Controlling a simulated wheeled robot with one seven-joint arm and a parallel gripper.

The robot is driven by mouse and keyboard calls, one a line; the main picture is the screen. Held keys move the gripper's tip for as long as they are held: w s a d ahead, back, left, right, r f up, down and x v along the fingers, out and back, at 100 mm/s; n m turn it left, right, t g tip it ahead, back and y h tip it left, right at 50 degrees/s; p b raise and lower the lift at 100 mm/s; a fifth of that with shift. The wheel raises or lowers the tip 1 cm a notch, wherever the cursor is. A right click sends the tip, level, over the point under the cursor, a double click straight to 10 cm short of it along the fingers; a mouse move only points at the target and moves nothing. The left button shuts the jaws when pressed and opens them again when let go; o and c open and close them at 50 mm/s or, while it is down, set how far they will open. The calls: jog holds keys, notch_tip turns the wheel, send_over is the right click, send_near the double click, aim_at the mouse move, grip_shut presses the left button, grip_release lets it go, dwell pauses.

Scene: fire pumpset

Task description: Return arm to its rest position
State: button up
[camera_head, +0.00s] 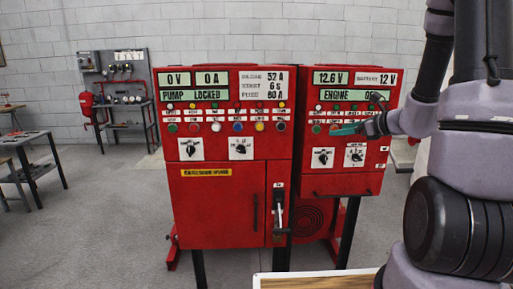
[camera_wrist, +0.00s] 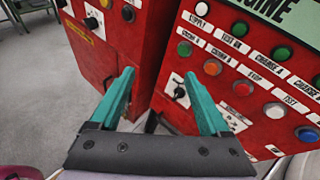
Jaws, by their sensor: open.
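My gripper (camera_head: 343,130) has teal fingers and reaches in from the right, in front of the upper part of the right red panel (camera_head: 345,181). In the wrist view my gripper (camera_wrist: 160,80) has its two fingers spread apart with nothing between them. The right panel's coloured buttons and a rotary switch lie just beyond the right finger. I cannot tell whether a finger touches the panel. My arm fills the right side of the head view and hides part of what is behind it.
The left red cabinet (camera_head: 215,210) shows "PUMP LOCKED" and has a black lever handle (camera_head: 279,212) low on its right. A wall board (camera_head: 115,75) with red equipment stands at the back left. A dark table (camera_head: 32,140) is at the left edge. The grey floor between is clear.

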jog(key=s+a+r+n+g+y, duration=0.1)
jog(key=s+a+r+n+g, duration=0.25)
jog(key=s+a+n, duration=0.2)
jog(key=s+a+r+n+g, duration=0.2)
jog(key=s+a+r+n, duration=0.3)
jog(key=s+n, duration=0.2)
jog(key=s+d+r+n+h, duration=0.2)
jog(key=s+r+n+h, duration=0.1)
jog(key=s+n, duration=0.2)
jog(key=s+d+r+n+t+h, duration=0.1)
jog(key=s+d+r+n+h, duration=0.2)
jog(key=s+n, duration=0.3)
jog(key=shift+s+d+h, duration=0.25)
jog(key=shift+s+h, duration=0.2)
jog(key=shift+h, duration=0.15)
jog(key=shift+r, duration=0.1)
